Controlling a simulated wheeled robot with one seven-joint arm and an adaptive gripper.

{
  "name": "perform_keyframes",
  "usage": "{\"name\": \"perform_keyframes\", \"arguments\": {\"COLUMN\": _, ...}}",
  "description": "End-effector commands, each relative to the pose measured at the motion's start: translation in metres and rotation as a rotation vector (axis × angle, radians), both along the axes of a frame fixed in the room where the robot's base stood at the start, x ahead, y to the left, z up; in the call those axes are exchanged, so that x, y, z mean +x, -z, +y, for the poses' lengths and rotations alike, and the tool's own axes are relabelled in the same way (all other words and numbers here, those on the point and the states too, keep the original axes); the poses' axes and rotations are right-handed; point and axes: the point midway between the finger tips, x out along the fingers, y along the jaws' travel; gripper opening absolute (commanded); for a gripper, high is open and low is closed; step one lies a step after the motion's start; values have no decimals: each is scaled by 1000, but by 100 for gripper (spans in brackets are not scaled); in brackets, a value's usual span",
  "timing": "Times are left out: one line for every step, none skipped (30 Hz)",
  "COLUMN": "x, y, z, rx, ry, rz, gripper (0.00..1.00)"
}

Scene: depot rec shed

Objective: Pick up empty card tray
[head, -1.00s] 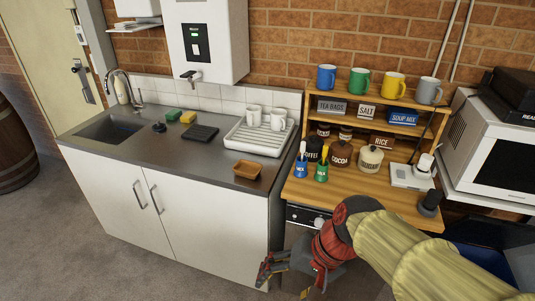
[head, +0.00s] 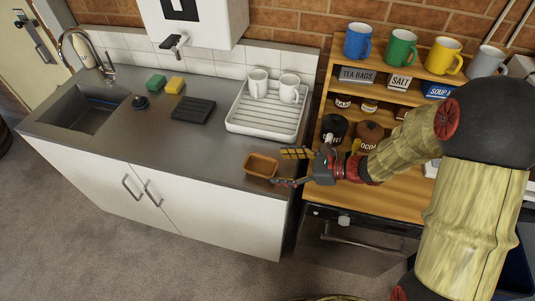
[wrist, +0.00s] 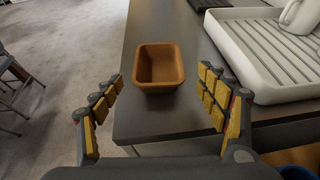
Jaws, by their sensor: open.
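The empty card tray (head: 261,165) is a small brown rectangular tray with sloping walls. It stands upright near the front right corner of the steel counter, and nothing lies in it. In the wrist view the tray (wrist: 159,66) is ahead of my gripper (wrist: 160,100), roughly centred between the spread fingers. My gripper (head: 284,168) is open and empty, just right of the tray in the head view. The fingers do not appear to touch the tray.
A white draining rack (head: 266,117) with two white mugs stands behind the tray; its edge (wrist: 262,90) is close to my right finger. A wooden shelf unit (head: 322,196) with jars and coloured mugs is at the right. The counter (head: 190,145) left of the tray is clear.

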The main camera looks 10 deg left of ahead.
Motion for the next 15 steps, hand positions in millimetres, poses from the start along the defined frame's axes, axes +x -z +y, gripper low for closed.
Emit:
{"name": "perform_keyframes", "arguments": {"x": 1, "y": 3, "z": 4, "rx": 2, "ry": 1, "rz": 2, "gripper": 74}}
{"name": "perform_keyframes", "arguments": {"x": 1, "y": 4, "z": 6, "rx": 2, "ry": 1, "rz": 2, "gripper": 74}}
{"name": "perform_keyframes", "arguments": {"x": 2, "y": 6, "z": 11, "rx": 2, "ry": 0, "rz": 2, "gripper": 74}}
{"name": "perform_keyframes", "arguments": {"x": 2, "y": 7, "z": 14, "rx": 2, "ry": -1, "rz": 2, "gripper": 74}}
{"name": "perform_keyframes", "arguments": {"x": 2, "y": 9, "z": 17, "rx": 1, "ry": -1, "rz": 2, "gripper": 74}}
{"name": "perform_keyframes", "arguments": {"x": 3, "y": 10, "z": 20, "rx": 1, "ry": 0, "rz": 2, "gripper": 74}}
{"name": "perform_keyframes", "arguments": {"x": 3, "y": 11, "z": 23, "rx": 1, "ry": -1, "rz": 2, "gripper": 74}}
{"name": "perform_keyframes", "arguments": {"x": 3, "y": 12, "z": 26, "rx": 0, "ry": -1, "rz": 2, "gripper": 74}}
{"name": "perform_keyframes", "arguments": {"x": 4, "y": 13, "z": 29, "rx": 0, "ry": -2, "rz": 1, "gripper": 74}}
{"name": "perform_keyframes", "arguments": {"x": 5, "y": 13, "z": 33, "rx": 0, "ry": -1, "rz": 0, "gripper": 74}}
{"name": "perform_keyframes", "arguments": {"x": 5, "y": 14, "z": 37, "rx": 1, "ry": -1, "rz": -1, "gripper": 74}}
{"name": "perform_keyframes", "arguments": {"x": 5, "y": 16, "z": 43, "rx": 1, "ry": -3, "rz": 0, "gripper": 74}}
{"name": "perform_keyframes", "arguments": {"x": 6, "y": 17, "z": 48, "rx": 1, "ry": -3, "rz": 0, "gripper": 74}}
{"name": "perform_keyframes", "arguments": {"x": 7, "y": 18, "z": 52, "rx": 1, "ry": -3, "rz": 0, "gripper": 74}}
{"name": "perform_keyframes", "arguments": {"x": 7, "y": 20, "z": 58, "rx": 1, "ry": -3, "rz": 0, "gripper": 74}}
